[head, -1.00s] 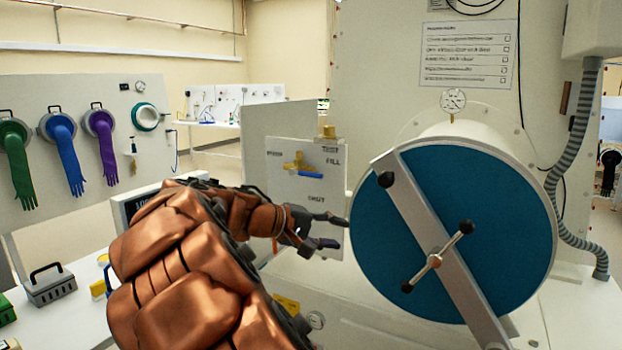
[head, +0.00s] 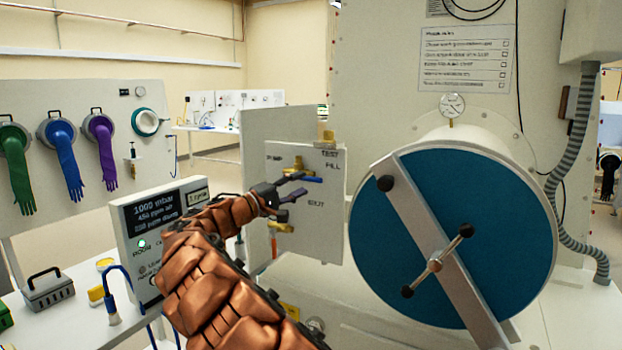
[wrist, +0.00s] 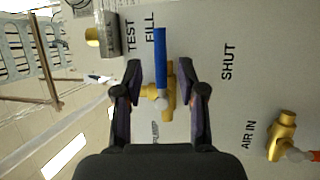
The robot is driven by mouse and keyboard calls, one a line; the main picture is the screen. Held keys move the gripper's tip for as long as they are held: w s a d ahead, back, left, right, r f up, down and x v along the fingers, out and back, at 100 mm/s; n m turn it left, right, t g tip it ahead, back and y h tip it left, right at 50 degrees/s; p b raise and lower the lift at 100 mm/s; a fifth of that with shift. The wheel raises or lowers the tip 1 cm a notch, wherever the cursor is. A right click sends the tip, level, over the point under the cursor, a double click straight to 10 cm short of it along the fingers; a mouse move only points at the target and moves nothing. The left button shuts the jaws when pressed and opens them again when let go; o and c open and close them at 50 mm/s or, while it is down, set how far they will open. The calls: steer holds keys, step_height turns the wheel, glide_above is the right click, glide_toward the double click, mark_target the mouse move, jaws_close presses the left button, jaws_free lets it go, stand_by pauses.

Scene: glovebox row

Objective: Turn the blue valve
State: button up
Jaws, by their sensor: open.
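The blue valve handle (wrist: 160,62) is a straight blue lever on a brass body (wrist: 170,92), mounted on the pale panel. In the wrist view the lever points at the FILL label and lies between my two open fingers, with a gap on each side. My gripper (wrist: 162,72) is open and empty. In the head view my gripper (head: 299,187) is in front of the panel (head: 325,225), and the blue lever (head: 311,180) shows just beyond its fingertips. Part of the brass body is hidden. I cannot tell whether a finger touches the lever.
A second brass valve (wrist: 283,135) with an orange-red handle sits at AIR IN. A brass fitting on a grey block (wrist: 106,36) is near TEST. The large blue round door (head: 400,240) stands right of the panel. A display box (head: 160,225) stands left of my arm.

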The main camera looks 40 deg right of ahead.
mark_target(308, 180)
steer(key=shift+p+x, duration=0.45)
steer(key=shift+x, duration=1.95)
steer(key=shift+c, duration=0.3)
jaws_close()
